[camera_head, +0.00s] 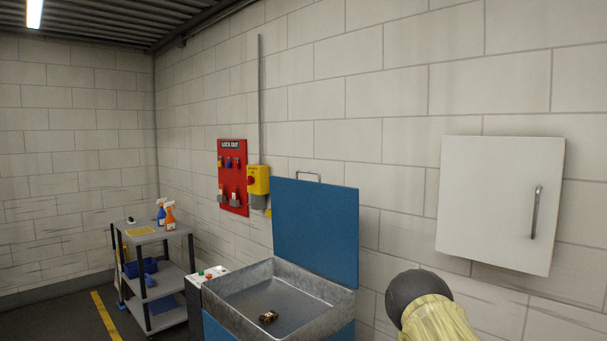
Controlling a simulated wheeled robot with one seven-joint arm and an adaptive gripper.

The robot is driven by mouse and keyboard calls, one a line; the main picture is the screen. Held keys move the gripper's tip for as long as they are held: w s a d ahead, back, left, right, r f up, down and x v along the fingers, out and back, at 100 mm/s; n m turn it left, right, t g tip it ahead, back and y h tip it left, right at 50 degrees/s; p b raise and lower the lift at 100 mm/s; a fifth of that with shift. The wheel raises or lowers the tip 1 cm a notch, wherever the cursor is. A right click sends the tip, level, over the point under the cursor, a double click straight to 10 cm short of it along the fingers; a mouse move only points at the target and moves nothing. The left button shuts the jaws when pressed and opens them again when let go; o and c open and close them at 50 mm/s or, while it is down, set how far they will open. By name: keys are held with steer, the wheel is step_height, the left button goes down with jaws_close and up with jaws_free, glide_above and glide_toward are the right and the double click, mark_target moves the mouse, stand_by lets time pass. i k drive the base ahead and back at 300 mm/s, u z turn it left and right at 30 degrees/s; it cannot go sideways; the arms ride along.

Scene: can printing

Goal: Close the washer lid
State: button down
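The washer's blue lid (316,229) stands open and upright at the back of the washer, close to the block wall. A metal handle (308,176) sits on the lid's top edge. Below it is the washer's open grey metal basin (232,298), with a small brown and dark part (268,317) lying on its floor. The washer's blue body shows under the basin and is cut off by the lower picture edge. My gripper is not in view. A rounded dark and yellow piece at the lower right seems to be part of my arm, right of the washer.
A control box (203,276) with red and green buttons adjoins the basin's left. Farther left stands a grey cart (155,231) with spray bottles (170,217). A red lockout board (233,192), yellow switch box (258,180) and white cabinet (495,200) hang on the wall.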

mark_target(316, 225)
steer(key=u, duration=0.95)
steer(key=i, duration=0.7)
steer(key=z, duration=0.35)
